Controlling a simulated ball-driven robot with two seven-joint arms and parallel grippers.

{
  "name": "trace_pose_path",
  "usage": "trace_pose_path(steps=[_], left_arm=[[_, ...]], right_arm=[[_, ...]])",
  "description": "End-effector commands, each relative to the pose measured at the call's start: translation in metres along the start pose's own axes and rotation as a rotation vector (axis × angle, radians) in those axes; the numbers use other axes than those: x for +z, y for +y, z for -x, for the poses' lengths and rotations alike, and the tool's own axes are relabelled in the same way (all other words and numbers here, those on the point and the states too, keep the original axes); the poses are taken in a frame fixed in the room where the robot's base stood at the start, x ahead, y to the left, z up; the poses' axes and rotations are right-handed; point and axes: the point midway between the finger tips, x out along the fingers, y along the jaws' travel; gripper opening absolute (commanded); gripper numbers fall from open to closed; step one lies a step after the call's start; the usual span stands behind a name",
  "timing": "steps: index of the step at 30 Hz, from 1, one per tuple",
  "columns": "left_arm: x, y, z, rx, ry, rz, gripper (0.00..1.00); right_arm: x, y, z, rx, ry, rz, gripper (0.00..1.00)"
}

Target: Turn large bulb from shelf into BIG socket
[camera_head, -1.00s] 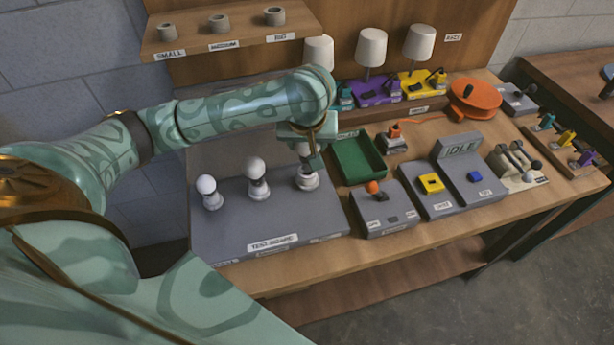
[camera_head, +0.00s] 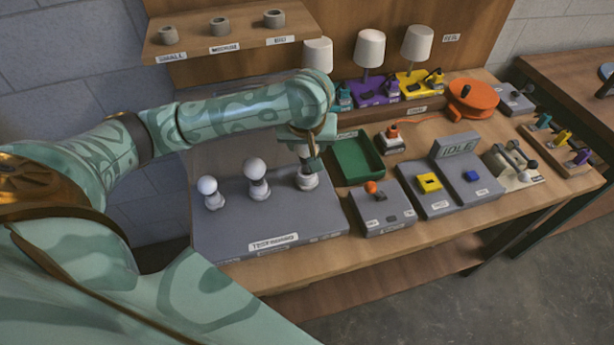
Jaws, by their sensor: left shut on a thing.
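My left gripper (camera_head: 306,160) points down over the rightmost socket (camera_head: 307,182) of the grey test board (camera_head: 215,235). It is shut on the large bulb (camera_head: 303,152), which sits upright at that white socket and is partly hidden by the fingers. Whether the bulb's base is fully seated cannot be told. Two other white bulbs stand in the left socket (camera_head: 212,202) and the middle socket (camera_head: 259,191). The shelf (camera_head: 240,43) at the upper left carries three grey ring holders, with no bulb on them. My right gripper is not in view.
A green tray (camera_head: 345,165) lies just right of my left gripper. Grey control boxes (camera_head: 383,222) stand along the table's front. Lamps with white shades (camera_head: 370,48) and an orange reel (camera_head: 472,97) are at the back. Bare wood shows at the front edge.

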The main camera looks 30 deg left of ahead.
Motion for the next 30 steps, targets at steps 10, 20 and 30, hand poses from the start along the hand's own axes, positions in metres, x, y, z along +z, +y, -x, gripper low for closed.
trace_pose_path(steps=[10,20,30], left_arm=[[0.005,0.0,-0.01,-0.001,-0.002,0.0,0.33],[0.01,0.0,-0.023,0.0,0.0,-0.001,0.33],[0.009,0.0,-0.022,0.0,0.0,-0.001,0.33]], right_arm=[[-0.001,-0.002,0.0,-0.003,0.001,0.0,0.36],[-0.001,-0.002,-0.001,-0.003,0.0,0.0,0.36],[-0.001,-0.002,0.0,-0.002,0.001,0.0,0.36]])
